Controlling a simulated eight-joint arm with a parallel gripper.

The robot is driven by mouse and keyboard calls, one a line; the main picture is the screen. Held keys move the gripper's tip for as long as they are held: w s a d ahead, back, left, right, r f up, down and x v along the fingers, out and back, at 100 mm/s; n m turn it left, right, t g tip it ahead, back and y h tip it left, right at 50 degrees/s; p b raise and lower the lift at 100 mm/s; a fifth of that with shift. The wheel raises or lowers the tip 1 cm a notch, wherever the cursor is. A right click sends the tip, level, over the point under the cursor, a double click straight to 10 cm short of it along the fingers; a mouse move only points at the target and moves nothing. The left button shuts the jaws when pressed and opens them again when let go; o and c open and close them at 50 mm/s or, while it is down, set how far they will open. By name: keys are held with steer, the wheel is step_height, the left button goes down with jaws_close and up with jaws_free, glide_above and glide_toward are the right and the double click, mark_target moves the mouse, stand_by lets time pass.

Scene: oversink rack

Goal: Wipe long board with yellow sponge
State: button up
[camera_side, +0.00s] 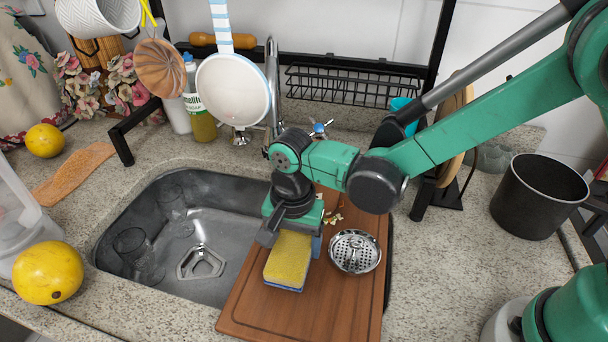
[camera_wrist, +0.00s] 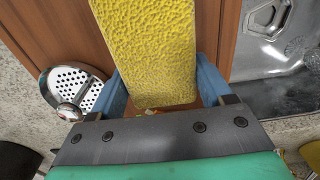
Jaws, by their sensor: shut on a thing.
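The long wooden board (camera_side: 262,316) lies across the right part of the sink. My gripper (camera_side: 296,232) is over the board, its fingers shut on the yellow sponge (camera_side: 288,260), which has a blue-and-white underside. The wrist view shows the sponge (camera_wrist: 150,45) between my two blue fingers (camera_wrist: 165,92), with the board (camera_wrist: 55,30) beneath. Small pale scraps (camera_side: 333,217) lie on the board behind the gripper. I cannot tell whether the sponge touches the board.
A metal strainer (camera_side: 355,251) sits on the board just right of the sponge. The sink basin (camera_side: 215,230) with glasses (camera_side: 137,250) is open to the left. A dark pot (camera_side: 540,195) stands at right. A white pan (camera_side: 233,90) hangs behind. The board's front part is clear.

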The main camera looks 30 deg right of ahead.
mark_target(282, 273)
steer(key=shift+s+a, duration=2.05)
steer(key=shift+s, duration=0.05)
steer(key=shift+r, duration=3)
steer(key=shift+r, duration=1.5)
